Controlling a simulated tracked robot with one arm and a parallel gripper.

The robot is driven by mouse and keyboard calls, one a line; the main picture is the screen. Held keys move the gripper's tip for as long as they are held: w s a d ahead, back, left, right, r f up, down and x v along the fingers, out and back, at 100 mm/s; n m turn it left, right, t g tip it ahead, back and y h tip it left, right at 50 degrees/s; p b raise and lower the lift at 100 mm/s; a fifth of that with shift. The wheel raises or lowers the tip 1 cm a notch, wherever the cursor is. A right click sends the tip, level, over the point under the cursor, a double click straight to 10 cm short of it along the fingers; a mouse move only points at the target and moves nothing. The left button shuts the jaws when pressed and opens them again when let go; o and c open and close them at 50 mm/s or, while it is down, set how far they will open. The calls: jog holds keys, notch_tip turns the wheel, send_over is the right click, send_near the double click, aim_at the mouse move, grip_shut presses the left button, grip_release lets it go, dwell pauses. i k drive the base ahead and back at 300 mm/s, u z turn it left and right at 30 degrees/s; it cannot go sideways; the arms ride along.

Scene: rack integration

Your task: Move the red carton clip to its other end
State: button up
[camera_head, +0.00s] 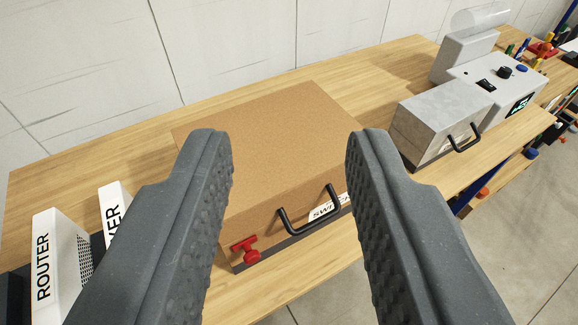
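The red carton clip (245,248) sits at the lower left corner of the front face of a brown carton (290,130). The carton stands closed on the wooden bench, with a black handle (310,212) and a white label partly reading "SWI" on its front. My gripper (285,145) is open, its two dark ribbed fingers wide apart in the foreground with nothing between them. The fingers hide parts of the carton's left and right sides. The clip shows just right of the left finger in the picture, and the gripper does not appear to touch it.
White router boxes (58,262) stand at the left. A grey metal box (440,118) with a black handle and a grey machine (485,75) with knobs and a display stand at the right. The wooden bench (100,150) is bare behind the carton. A white wall rises behind.

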aim_at(251, 256)
jog(key=z, duration=1.6)
jog(key=k, duration=1.3)
jog(key=u, duration=1.1)
jog(key=i, duration=1)
